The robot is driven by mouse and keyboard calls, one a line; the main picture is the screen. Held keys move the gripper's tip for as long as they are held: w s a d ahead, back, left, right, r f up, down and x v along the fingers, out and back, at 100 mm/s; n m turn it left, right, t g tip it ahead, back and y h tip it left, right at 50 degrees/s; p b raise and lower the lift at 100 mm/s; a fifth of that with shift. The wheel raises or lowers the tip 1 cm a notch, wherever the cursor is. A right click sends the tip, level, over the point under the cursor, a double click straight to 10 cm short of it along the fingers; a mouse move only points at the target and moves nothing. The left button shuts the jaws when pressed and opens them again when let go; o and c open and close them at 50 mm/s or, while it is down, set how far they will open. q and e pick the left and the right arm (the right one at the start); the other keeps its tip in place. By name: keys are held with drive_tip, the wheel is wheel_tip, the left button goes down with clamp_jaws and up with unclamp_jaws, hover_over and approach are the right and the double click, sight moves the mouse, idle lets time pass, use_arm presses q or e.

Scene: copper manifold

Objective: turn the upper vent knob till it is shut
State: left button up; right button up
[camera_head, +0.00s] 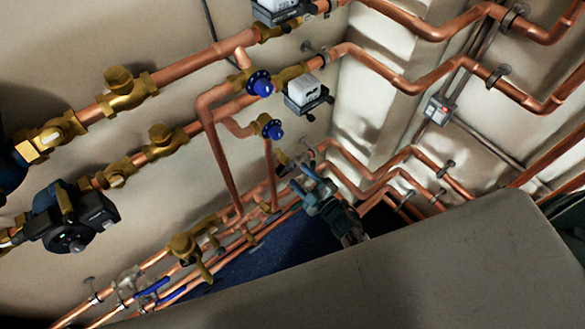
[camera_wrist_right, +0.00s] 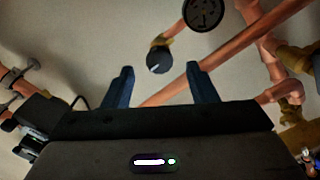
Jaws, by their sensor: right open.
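A round dark knob (camera_wrist_right: 158,60) with a white pointer line sits on a brass fitting below a copper pipe in the right wrist view. I cannot tell for certain that it is the upper vent knob, or whether it is shut. My right gripper (camera_head: 299,174) is open, its blue fingers pointing at the pipework. In the right wrist view its fingers (camera_wrist_right: 159,68) stand apart with the knob framed beyond and between their tips, seemingly untouched. Two blue knobs, an upper one (camera_head: 260,84) and a lower one (camera_head: 272,129), show in the head view. My left gripper is out of view.
A dark round gauge (camera_wrist_right: 203,12) is close above the knob. A copper pipe (camera_wrist_right: 240,65) crosses behind the right finger. Brass valves (camera_head: 125,90) and a black pump (camera_head: 72,217) line the left wall. A large grey surface (camera_head: 420,265) fills the lower right.

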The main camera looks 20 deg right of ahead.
drive_tip(key=v, duration=0.4)
drive_tip(key=shift+b, duration=0.3)
drive_tip(key=shift+s, duration=0.1)
